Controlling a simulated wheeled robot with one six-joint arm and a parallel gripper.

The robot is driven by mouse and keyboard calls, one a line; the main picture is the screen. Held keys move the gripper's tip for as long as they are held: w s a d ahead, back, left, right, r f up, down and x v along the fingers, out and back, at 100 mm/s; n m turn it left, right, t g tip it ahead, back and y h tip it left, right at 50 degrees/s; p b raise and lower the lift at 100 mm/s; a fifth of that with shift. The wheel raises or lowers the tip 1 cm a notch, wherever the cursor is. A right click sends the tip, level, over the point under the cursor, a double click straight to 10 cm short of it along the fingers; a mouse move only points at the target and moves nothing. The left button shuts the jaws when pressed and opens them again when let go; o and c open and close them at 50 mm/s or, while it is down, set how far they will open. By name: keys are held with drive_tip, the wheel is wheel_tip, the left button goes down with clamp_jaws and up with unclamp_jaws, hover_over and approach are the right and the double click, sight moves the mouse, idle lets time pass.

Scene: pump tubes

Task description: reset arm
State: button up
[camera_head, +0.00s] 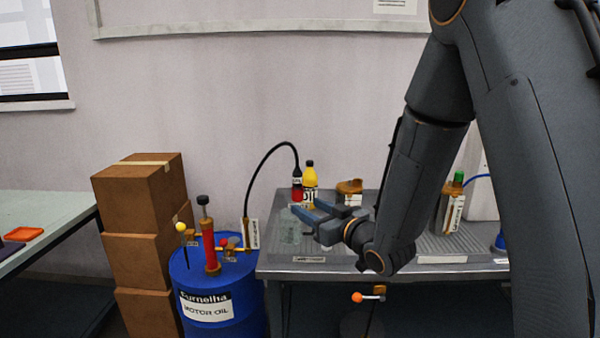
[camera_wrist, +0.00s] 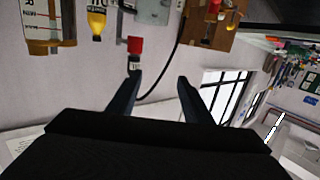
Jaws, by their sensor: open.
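My gripper (camera_head: 308,207) is above the left part of the grey metal bench (camera_head: 440,243), its blue-grey fingers pointing left and spread apart. In the wrist view, my gripper (camera_wrist: 159,78) is open, and nothing is held between the fingers. A black hose (camera_head: 258,172) arcs from the pump area toward the dark bottle with a red label (camera_head: 297,186). In the wrist view the hose (camera_wrist: 165,82) passes behind the finger gap. The red and black bottle (camera_wrist: 135,50) shows near the left fingertip there. Part of the bench top is hidden behind my arm.
A yellow bottle (camera_head: 310,178) stands beside the dark one. A blue motor oil drum (camera_head: 222,293) with a red pump (camera_head: 210,248) stands left of the bench. A green-topped item (camera_head: 452,205) stands right of my arm.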

drive_tip(key=s+d+f+m+g+h, duration=0.25)
drive_tip(key=s+d+f+h, duration=0.2)
drive_tip(key=d, duration=0.25)
drive_tip(key=s+d+f+m+g+h, duration=0.2)
drive_tip(key=s+d+f+g+h, duration=0.2)
drive_tip(key=s+d, duration=0.25)
drive_tip(key=s+d+f+m+g+h, duration=0.1)
drive_tip(key=s+g, duration=0.6)
drive_tip(key=s, duration=1.2)
drive_tip(key=shift+d+m, duration=0.65)
drive_tip(key=shift+d, duration=0.25)
